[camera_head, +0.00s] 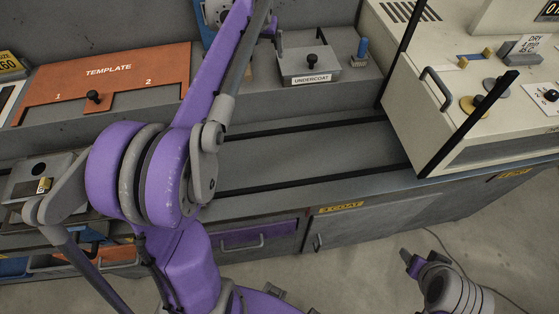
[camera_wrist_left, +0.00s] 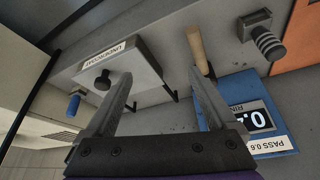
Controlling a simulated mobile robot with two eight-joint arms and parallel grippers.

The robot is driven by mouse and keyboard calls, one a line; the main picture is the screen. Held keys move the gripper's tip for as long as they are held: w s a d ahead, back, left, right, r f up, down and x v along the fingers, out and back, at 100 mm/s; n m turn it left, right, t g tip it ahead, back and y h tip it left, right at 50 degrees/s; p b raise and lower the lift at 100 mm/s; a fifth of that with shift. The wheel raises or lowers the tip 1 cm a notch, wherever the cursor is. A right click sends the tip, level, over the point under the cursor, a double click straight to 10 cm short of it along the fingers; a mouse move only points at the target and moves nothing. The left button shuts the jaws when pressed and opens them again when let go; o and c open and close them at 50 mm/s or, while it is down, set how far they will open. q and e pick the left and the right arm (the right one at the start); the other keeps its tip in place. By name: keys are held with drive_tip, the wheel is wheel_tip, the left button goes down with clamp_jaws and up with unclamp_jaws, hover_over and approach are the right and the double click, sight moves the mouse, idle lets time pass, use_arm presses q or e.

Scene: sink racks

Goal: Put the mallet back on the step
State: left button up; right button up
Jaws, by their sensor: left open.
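A pale wooden handle (camera_wrist_left: 198,48), which may be the mallet's, shows in the left wrist view beside my right-hand fingertip there. No mallet head can be made out, and I cannot tell whether finger and handle touch. My left gripper (camera_wrist_left: 160,72) is open, its fingers spread above the grey raised step (camera_head: 350,78) at the back of the bench. In the head view my purple left arm hides part of the step, and the left gripper (camera_head: 277,32) shows only in part near the top.
The UNDERCOAT box (camera_head: 309,65) with a black knob stands on the step, beside a blue-handled peg (camera_head: 362,50). A blue gauge (camera_wrist_left: 255,120) and a ribbed grey grip (camera_wrist_left: 262,35) flank the handle. The orange TEMPLATE board (camera_head: 150,70) lies left; a cream machine (camera_head: 450,125) stands right.

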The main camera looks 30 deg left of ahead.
use_arm(q)
drive_tip(key=s+d+f+m, duration=0.2)
drive_tip(key=s+d+f, duration=0.2)
drive_tip(key=s+d, duration=0.75)
drive_tip(key=s+d+f+m, duration=0.1)
drive_tip(key=s+d+f, duration=0.3)
drive_tip(key=s+f, duration=0.2)
drive_tip(key=s+d+f+t+h, duration=0.1)
drive_tip(key=s+d+f, duration=0.4)
drive_tip(key=s, duration=0.4)
drive_tip(key=shift+s+f+m+h, duration=0.3)
drive_tip(key=shift+s+f+m, duration=0.05)
drive_tip(key=shift+f+m, duration=0.05)
